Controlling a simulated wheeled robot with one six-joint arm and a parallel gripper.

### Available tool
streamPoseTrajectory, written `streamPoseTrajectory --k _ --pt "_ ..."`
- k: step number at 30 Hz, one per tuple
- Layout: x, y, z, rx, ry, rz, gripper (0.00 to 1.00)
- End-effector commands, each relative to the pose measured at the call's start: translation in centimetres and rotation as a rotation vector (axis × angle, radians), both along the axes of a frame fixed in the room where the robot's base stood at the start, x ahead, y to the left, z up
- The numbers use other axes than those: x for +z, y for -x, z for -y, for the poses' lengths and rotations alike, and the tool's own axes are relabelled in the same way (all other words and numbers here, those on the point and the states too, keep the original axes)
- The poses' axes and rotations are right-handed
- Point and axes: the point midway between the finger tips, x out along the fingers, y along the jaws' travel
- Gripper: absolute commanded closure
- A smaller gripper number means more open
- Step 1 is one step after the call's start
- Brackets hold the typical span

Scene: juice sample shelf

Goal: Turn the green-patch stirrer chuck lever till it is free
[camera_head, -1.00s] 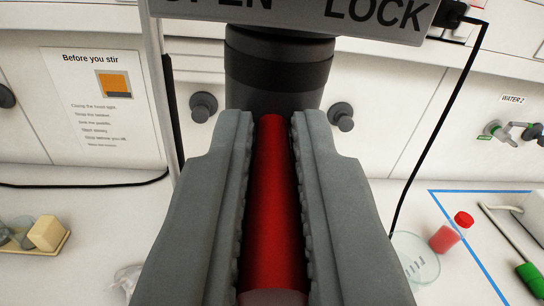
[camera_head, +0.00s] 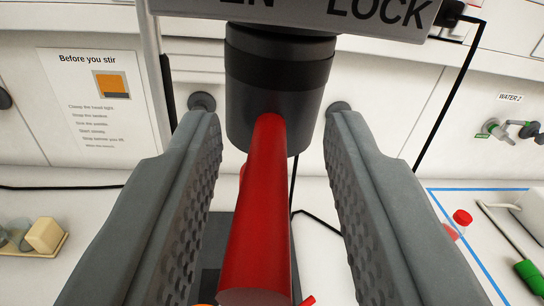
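The stirrer chuck (camera_head: 278,90) is a dark cylinder under a grey plate (camera_head: 385,10) lettered LOCK, with part of another word cut off at the left. A red lever (camera_head: 256,220) sticks out from the chuck toward me, its near end slightly left of the picture's middle. My gripper (camera_head: 276,125) is open, with one finger on each side of the lever and a visible gap on both sides. No green patch shows, so I cannot tell from this view which stirrer it is.
A "Before you stir" notice (camera_head: 100,105) hangs at the left. A tray (camera_head: 40,252) with small items is below it. Black cables run along the wall.

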Motion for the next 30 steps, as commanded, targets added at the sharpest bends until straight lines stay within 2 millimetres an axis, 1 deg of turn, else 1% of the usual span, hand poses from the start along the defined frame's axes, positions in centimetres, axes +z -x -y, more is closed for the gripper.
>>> streamPoseTrajectory --k 5,24,30 --pt "0.1 1.5 0.1 -0.001 0.002 0.002 0.67" --pt "0.1 11.9 0.6 -0.001 0.002 0.002 0.67" --pt "0.0 14.8 0.7 -0.001 0.001 0.001 0.67"
